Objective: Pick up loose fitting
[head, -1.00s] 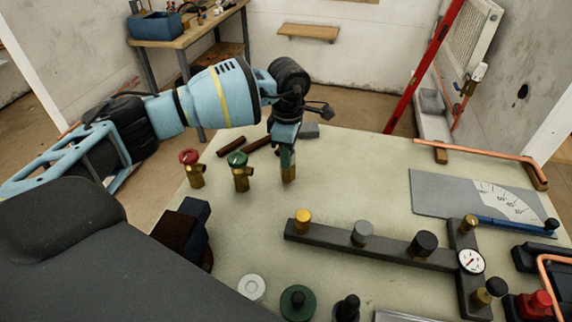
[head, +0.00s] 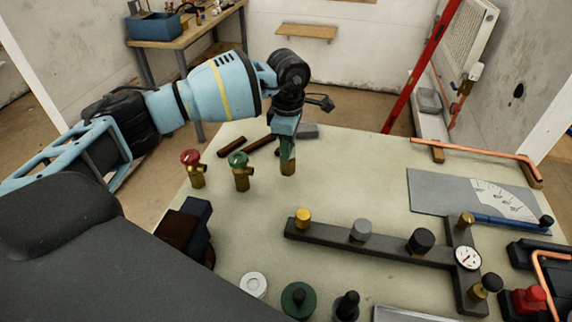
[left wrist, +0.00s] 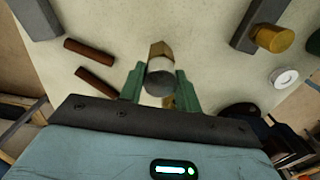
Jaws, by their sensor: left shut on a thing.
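My left gripper (head: 287,150) reaches down over the workbench from the back left. Its green fingers are shut on a brass fitting (head: 288,168), whose lower brass part shows below them. In the left wrist view the fitting (left wrist: 161,69) sits between the two green fingers (left wrist: 160,88), with a grey round end towards the camera and brass beyond. Its upper part is hidden by the fingers in the head view. It looks upright and seems just above the bench top. My right gripper is not in view.
A red-topped brass valve (head: 193,168) and a green-topped one (head: 240,171) stand left of the gripper. Two brown rods (head: 230,147) lie behind them. A dark manifold bar (head: 370,243) with several coloured caps lies in front. The bench (head: 350,175) is clear right of the gripper.

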